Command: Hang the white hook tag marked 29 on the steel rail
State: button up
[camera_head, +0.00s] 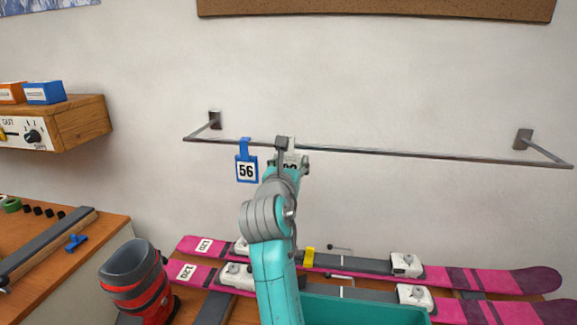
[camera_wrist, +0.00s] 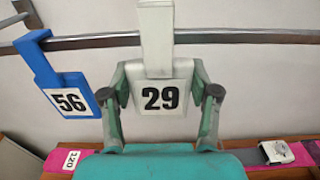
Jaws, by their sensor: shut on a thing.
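The white hook tag marked 29 (camera_wrist: 158,73) is upright between the fingers of my gripper (camera_wrist: 163,95), which is shut on the sides of its plate. In the head view the tag (camera_head: 291,158) is mostly hidden behind my gripper (camera_head: 286,168), just below the rail (camera_head: 400,153). A blue tag marked 56 (camera_head: 246,168) hangs on the rail, left of my gripper; it also shows in the wrist view (camera_wrist: 70,101).
The rail's right stretch is bare up to its wall bracket (camera_head: 523,138). Pink skis (camera_head: 455,278) lie on the bench below, with a red and grey boot (camera_head: 135,285) at left. A wooden control box (camera_head: 80,128) juts out at far left.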

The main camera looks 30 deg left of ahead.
jog(key=shift+x, duration=0.85)
jog(key=shift+f, duration=0.8)
jog(key=shift+f, duration=0.1)
jog(key=o, duration=1.1)
jog(key=shift+c, duration=0.2)
jog(key=shift+s, duration=0.1)
jog(key=v, duration=1.2)
